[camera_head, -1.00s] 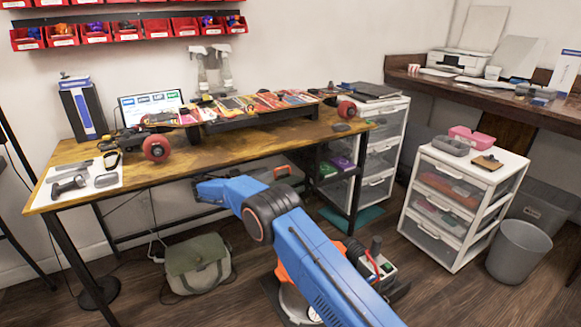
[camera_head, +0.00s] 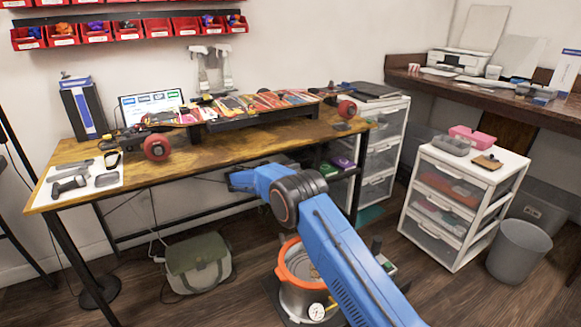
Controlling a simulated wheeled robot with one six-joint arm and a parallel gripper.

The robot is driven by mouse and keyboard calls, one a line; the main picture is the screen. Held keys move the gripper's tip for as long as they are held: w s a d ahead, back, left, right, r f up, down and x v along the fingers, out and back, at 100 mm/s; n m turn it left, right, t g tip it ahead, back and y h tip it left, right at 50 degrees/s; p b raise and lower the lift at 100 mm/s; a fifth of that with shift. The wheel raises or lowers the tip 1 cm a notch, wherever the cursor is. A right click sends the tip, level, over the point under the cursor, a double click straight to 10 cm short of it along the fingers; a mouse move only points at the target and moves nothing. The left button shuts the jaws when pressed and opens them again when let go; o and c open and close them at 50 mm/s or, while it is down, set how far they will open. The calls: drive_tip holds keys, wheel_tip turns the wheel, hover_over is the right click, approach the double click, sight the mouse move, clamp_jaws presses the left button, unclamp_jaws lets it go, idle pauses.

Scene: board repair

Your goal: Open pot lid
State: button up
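A steel pot (camera_head: 294,302) with a wide orange rim (camera_head: 286,262) and a round dial on its front stands low, near the floor, in front of the table. My blue arm covers its right side. A greyish surface shows inside the rim; I cannot tell whether it is a lid or the pot's inside. My arm rises from the lower right to a dark joint above the pot, then extends left in front of the table's front edge.
The wooden table (camera_head: 205,160) carries a skateboard (camera_head: 240,108) and tools. A green bag (camera_head: 198,265) lies on the floor left of the pot. A white drawer unit (camera_head: 428,240) and a grey bin (camera_head: 517,252) stand right. Floor between bag and table legs is partly clear.

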clamp_jaws()
drive_tip(key=shift+d, duration=0.1)
drive_tip(key=s+d+r+m, duration=0.1)
drive_tip(key=s+d+m, duration=0.1)
drive_tip(key=s+d, duration=0.2)
drive_tip(key=shift+s+r+m, duration=0.3)
drive_tip(key=shift+s+r, duration=0.1)
drive_tip(key=shift+s, duration=0.8)
